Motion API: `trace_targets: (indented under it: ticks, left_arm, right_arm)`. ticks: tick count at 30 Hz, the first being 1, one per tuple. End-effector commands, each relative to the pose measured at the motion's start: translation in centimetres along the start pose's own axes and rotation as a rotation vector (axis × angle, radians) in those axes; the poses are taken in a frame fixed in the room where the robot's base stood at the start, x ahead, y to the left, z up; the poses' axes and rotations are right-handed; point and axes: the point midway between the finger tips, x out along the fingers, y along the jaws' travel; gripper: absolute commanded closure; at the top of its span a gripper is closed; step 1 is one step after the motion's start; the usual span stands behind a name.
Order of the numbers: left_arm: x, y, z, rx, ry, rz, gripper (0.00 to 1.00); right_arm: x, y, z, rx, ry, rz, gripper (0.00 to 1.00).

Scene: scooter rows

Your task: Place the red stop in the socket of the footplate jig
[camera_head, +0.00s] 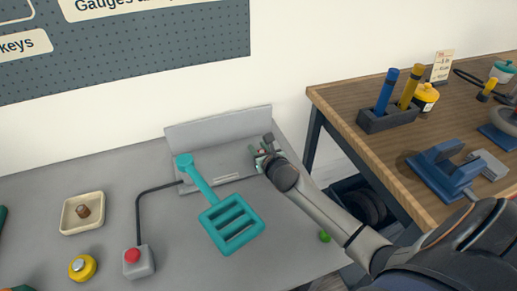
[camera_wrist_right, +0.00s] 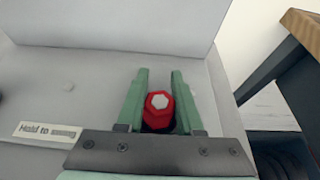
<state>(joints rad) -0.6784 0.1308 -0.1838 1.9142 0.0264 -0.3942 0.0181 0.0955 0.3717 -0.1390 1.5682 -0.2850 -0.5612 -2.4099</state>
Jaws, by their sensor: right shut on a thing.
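My right gripper (camera_head: 266,152) is over the right end of the grey jig (camera_head: 218,124), which has a flat bed and a raised back wall. In the right wrist view, its two green fingers (camera_wrist_right: 159,98) are shut on the red stop (camera_wrist_right: 154,118), a small red piece with a pale faceted top. The stop sits between the fingers in front of the jig's bed (camera_wrist_right: 100,75). A dark patch shows beneath the stop; I cannot tell whether it is the socket, or whether the stop touches the bed. My left gripper is not in view.
A teal slotted piece with a long arm (camera_head: 231,222) lies across the jig's front. A grey box with a red button (camera_head: 138,261), a yellow round item (camera_head: 82,268) and a cream tray (camera_head: 82,213) stand left. A wooden table (camera_head: 345,97) is at right.

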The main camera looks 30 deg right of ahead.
Motion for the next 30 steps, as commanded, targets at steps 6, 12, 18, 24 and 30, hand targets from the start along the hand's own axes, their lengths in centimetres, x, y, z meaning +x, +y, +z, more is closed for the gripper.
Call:
trace_targets:
  ticks: [6, 12, 18, 24, 30]
  left_arm:
    - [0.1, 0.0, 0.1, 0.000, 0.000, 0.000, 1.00]
    - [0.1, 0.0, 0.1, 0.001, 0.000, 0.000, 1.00]
    - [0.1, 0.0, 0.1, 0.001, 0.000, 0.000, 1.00]
    - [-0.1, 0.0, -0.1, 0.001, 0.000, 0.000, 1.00]
    - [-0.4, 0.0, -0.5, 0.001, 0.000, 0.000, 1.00]
  right_arm:
    - [0.1, 0.0, -0.3, -0.002, 0.001, 0.000, 1.00]
    - [0.1, 0.0, -0.2, 0.000, 0.000, 0.000, 0.42]
    - [0.1, 0.0, -0.2, 0.000, 0.001, 0.000, 0.35]
    - [-0.2, 0.0, 0.1, 0.000, 0.001, -0.001, 0.35]
    - [-2.6, 0.0, 0.1, -0.003, 0.002, 0.001, 0.35]
